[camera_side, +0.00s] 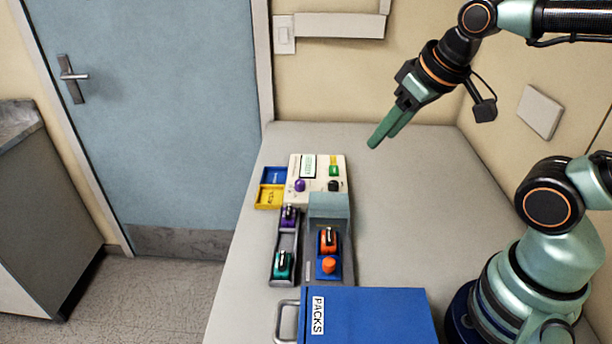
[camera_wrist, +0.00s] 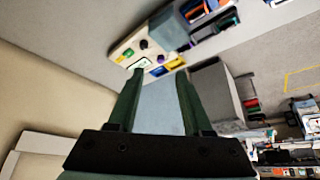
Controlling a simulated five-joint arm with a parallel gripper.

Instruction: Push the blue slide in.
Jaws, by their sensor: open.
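The blue slide (camera_side: 319,272) lies in a grey channel at the front of the cream pump (camera_side: 309,168). It carries an orange clamp-like part (camera_side: 328,240) and an orange knob (camera_side: 329,265). Its rear end meets a grey-teal hood (camera_side: 329,207), so I cannot tell how far it reaches under. My gripper (camera_side: 382,139) is open and empty, high above the table, behind and to the right of the slide. In the wrist view my gripper's two fingers (camera_wrist: 157,80) stand apart with nothing between them. The pump (camera_wrist: 122,47) also shows there, beyond the fingers.
A grey tray (camera_side: 285,247) with purple and teal clamp-like parts lies left of the slide. Blue (camera_side: 273,176) and yellow (camera_side: 270,197) bins sit beside the pump. A blue box labelled PACKS (camera_side: 375,315) stands in front. The table (camera_side: 415,210) is clear on the right.

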